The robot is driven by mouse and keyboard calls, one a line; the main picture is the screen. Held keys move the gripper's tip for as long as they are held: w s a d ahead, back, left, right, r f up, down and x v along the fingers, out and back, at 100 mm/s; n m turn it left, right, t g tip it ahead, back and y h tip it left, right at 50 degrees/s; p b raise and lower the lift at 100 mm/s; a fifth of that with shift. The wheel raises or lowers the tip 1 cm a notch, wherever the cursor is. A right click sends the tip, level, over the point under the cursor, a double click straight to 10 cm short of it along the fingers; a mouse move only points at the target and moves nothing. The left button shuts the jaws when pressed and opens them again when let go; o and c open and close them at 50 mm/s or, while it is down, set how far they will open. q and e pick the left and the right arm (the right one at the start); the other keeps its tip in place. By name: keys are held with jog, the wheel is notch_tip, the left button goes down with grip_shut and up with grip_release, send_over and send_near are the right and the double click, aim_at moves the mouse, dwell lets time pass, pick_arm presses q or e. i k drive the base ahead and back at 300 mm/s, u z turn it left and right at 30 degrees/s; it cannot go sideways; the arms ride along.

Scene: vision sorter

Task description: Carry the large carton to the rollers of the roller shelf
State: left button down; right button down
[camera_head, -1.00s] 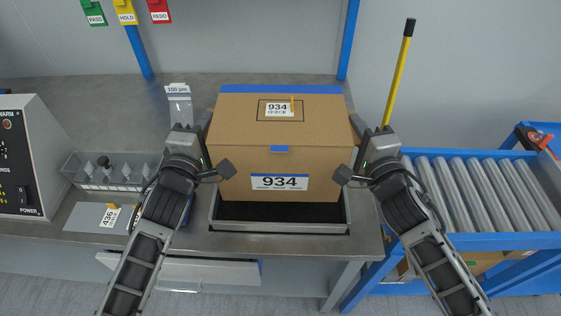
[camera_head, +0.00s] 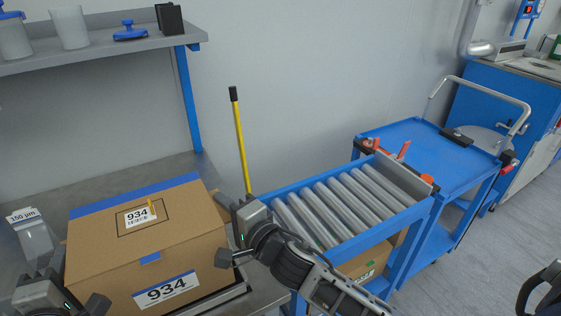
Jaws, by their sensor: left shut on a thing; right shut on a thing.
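The large brown carton (camera_head: 185,240), labelled 934 with a blue stripe, is at the lower left of the head view, over a dark tray (camera_head: 226,297) on the grey bench. I cannot tell whether it touches the tray. My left gripper (camera_head: 82,296) is shut at the carton's left side, partly cut off by the frame's bottom edge. My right gripper (camera_head: 232,232) is shut at the carton's right side. The roller shelf's rollers (camera_head: 330,208) lie right of the carton in a blue frame and look empty.
A yellow pole with a black grip (camera_head: 239,140) stands between bench and rollers. Red-orange levers (camera_head: 403,150) are at the rollers' far end. A blue cart (camera_head: 425,143) stands beyond. A smaller carton (camera_head: 368,262) sits below the rollers. Open floor (camera_head: 470,275) is at the right.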

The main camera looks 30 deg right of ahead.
aim_at(327, 209)
jog(key=k, duration=0.85)
jog(key=z, duration=3.1)
jog(key=i, duration=1.45)
jog(key=u, duration=3.05)
jog(key=i, duration=0.5)
